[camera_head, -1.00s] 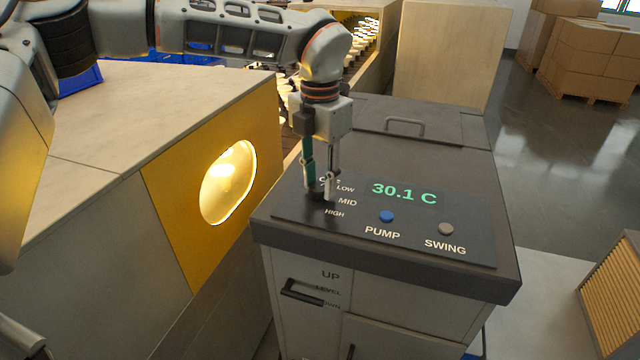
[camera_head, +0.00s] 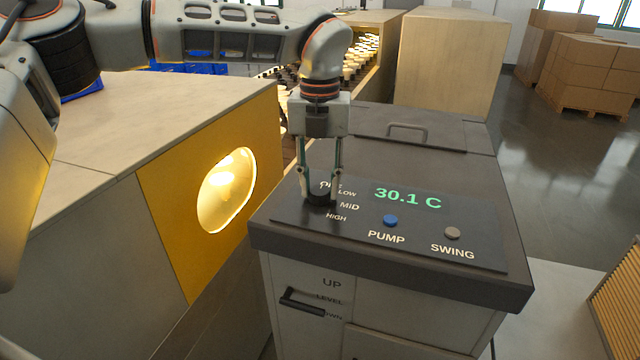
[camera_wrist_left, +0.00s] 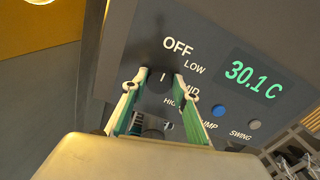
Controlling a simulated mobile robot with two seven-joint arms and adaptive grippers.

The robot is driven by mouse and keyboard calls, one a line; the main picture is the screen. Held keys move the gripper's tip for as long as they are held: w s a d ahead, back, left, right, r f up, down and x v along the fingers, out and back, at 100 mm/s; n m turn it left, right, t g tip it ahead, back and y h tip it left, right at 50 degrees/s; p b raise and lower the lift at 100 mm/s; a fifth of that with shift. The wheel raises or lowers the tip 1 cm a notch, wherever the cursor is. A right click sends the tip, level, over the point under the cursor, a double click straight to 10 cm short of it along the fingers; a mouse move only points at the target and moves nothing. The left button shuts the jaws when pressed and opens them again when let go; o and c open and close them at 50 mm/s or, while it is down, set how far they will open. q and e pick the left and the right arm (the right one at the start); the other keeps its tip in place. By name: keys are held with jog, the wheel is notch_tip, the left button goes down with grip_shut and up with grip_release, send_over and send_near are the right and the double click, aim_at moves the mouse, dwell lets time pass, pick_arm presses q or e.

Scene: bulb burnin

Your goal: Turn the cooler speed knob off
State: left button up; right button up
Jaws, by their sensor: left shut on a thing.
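The cooler speed knob (camera_head: 319,200) is a dark round knob at the left of the cooler's black control panel (camera_head: 290,212). The labels OFF, LOW, MID and HIGH stand beside it. My left gripper (camera_head: 319,193) points down from above, its two fingers shut on opposite sides of the knob. In the left wrist view the knob (camera_wrist_left: 160,86) sits between the fingertips, with a pale line on its top. That line runs roughly up the picture, below and left of the OFF label; the exact setting is hard to tell. My right gripper is out of view.
The panel also has a 30.1 C display (camera_head: 407,197), a blue PUMP button (camera_head: 390,221) and a grey SWING button (camera_head: 452,233). A yellow-fronted cabinet with a glowing window (camera_head: 228,190) stands close at left. A lid handle (camera_head: 408,131) lies behind the panel.

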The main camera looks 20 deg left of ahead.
aim_at(320, 189)
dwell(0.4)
pick_arm(q)
jog(key=o, duration=1.1)
jog(key=shift+r, duration=0.2)
notch_tip(320, 189, up, 12)
jog(key=shift+f, duration=0.2)
jog(key=shift+s, duration=0.1)
